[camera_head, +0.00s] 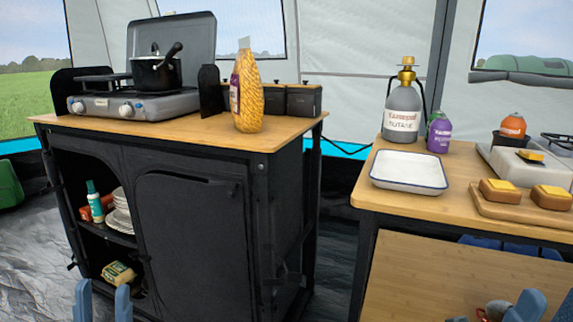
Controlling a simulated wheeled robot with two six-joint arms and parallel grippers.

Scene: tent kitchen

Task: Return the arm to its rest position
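My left gripper (103,304) shows at the bottom left edge. Its two blue fingers point up and stand apart with nothing visible between them. It is in front of the black cabinet, below its open shelves. My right gripper (546,308) shows partly at the bottom right corner. Its blue fingers stand apart, in front of the lower wooden shelf of the right table. I see nothing held there. The rest of both arms is out of view.
The black cabinet (195,240) carries a stove (130,104), a pot (155,75) and a yellow patterned bag (247,97). The right table (400,205) holds a white tray (408,171), a gas bottle (402,110) and a board with bread (515,207). A gap separates the two.

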